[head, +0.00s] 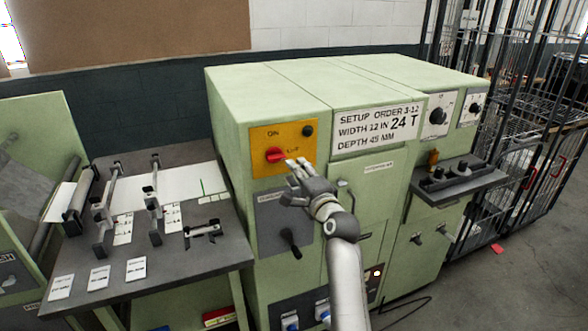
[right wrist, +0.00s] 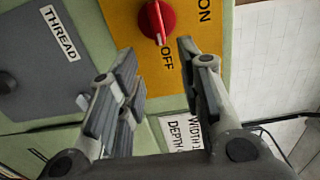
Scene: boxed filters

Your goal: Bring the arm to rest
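My right arm reaches up from the bottom of the head view. Its gripper (head: 302,170) is in front of the green machine (head: 235,100), just right of and below the red rotary switch (head: 275,155) on the yellow panel (head: 262,137). In the right wrist view the gripper (right wrist: 160,75) has its fingers apart with nothing between them. The red switch (right wrist: 156,20) shows beyond the fingertips, its pointer toward OFF. I cannot tell any contact with the panel. My left gripper is not in view.
A grey bench (head: 180,268) with rollers, frames and white cards stands at left. A grey panel with a black lever (head: 290,243) lies below the gripper. A grey control shelf (head: 460,178) juts out at right, beside black wire cages (head: 520,150). Open floor (head: 480,290) lies at lower right.

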